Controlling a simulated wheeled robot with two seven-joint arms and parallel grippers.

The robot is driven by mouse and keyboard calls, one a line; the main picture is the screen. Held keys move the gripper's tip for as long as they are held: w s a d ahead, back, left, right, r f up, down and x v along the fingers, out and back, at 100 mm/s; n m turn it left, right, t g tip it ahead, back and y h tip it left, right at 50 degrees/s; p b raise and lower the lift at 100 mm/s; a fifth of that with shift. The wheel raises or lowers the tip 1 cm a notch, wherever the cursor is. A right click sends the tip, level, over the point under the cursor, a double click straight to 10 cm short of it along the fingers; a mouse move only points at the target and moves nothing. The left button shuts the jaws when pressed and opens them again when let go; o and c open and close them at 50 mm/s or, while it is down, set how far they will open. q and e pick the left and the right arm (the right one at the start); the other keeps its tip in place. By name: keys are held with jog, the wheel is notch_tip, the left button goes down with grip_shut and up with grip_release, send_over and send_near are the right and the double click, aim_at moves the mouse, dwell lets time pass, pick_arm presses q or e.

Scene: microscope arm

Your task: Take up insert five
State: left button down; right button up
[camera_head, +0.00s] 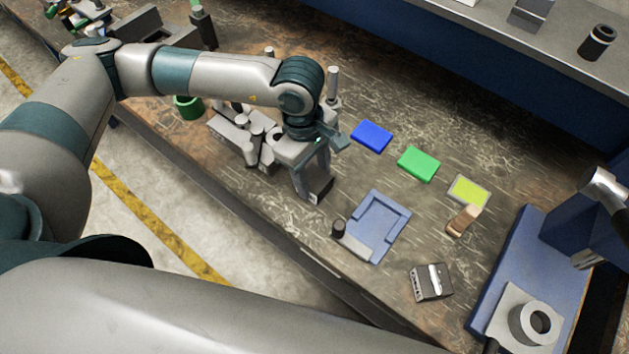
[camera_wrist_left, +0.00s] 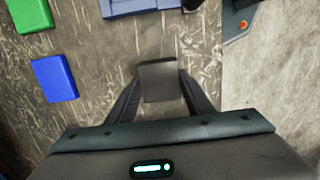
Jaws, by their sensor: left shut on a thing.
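My left gripper (camera_head: 312,192) is shut on a dark grey block-shaped insert (camera_head: 320,187), gripped between its two fingers. A small pale mark shows at the insert's lower end in the head view; I cannot read a number on it. In the left wrist view the insert (camera_wrist_left: 160,82) sits between the fingertips (camera_wrist_left: 161,88) with its flat face showing. I cannot tell whether it touches the bench or hangs just above it. My right gripper is not in view.
A blue block (camera_head: 371,136), a green block (camera_head: 418,163) and a yellow-green plate (camera_head: 468,190) lie right of the gripper. A blue open-sided fixture (camera_head: 397,211), a tan piece (camera_head: 463,220) and a metal block (camera_head: 431,282) lie nearer. Grey metal parts (camera_head: 235,131) crowd the gripper's left.

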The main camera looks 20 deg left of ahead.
aim_at(316, 179)
pick_arm(q)
jog(key=shift+w+r, duration=0.1)
jog(key=shift+r, duration=0.15)
jog(key=shift+r, duration=1.3)
jog(key=s+d+r+p, duration=0.1)
jog(key=s+d+r, duration=0.6)
jog(key=d+r, duration=0.1)
jog(key=shift+d, duration=0.8)
jog(key=shift+a, duration=0.1)
